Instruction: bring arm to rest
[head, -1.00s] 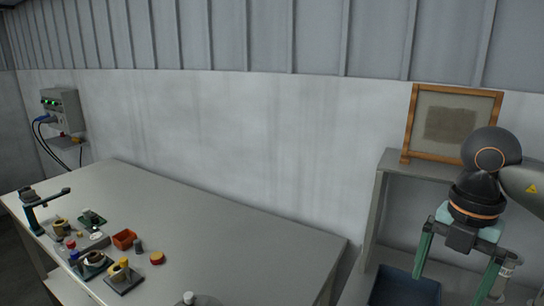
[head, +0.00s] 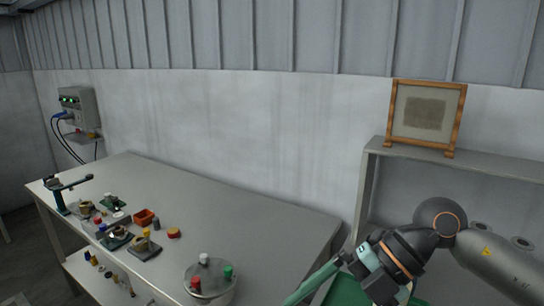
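My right arm comes in from the right, low in the head view. Its gripper (head: 350,290) is tilted down to the left, over the gap between the table and the shelf. One long green finger reaches to the bottom edge; the other is partly hidden by the gripper body. The fingers look apart, with nothing seen between them, though the tips are cut off by the picture's edge. My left gripper is not in view.
A grey table (head: 250,220) has small parts, an orange-red box (head: 144,217) and a round vessel with coloured caps (head: 210,280) at its front. A grey shelf (head: 480,167) at right bears a wooden frame (head: 427,115). A control box (head: 77,108) hangs on the wall. The table's back is clear.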

